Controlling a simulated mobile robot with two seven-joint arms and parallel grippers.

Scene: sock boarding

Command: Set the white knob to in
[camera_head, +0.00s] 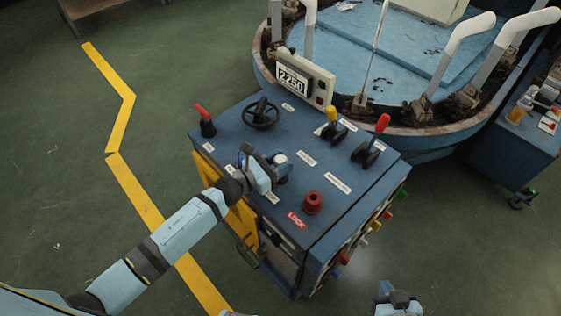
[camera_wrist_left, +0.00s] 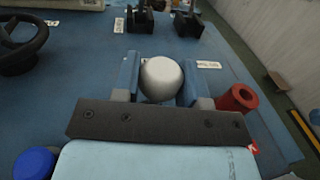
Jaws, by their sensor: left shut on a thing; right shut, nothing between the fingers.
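The white knob (camera_head: 280,158) is on the top of the blue control console, near its middle. In the left wrist view the round white knob (camera_wrist_left: 161,78) sits between the two blue fingers of my left gripper (camera_wrist_left: 159,88). My left gripper (camera_head: 272,170) is shut on it, one finger at each side. The gripper hides the knob's base, and I cannot read its setting. My right gripper (camera_head: 397,301) is at the bottom edge of the head view, shut and empty, apart from the console.
Around the knob stand a red knob (camera_head: 313,203) by a "LOCK" label, a black handwheel (camera_head: 261,113), a yellow-topped lever (camera_head: 332,124), red-topped levers (camera_head: 374,138) and a blue knob (camera_wrist_left: 35,163). A display (camera_head: 304,80) reads 2250. Open floor lies left.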

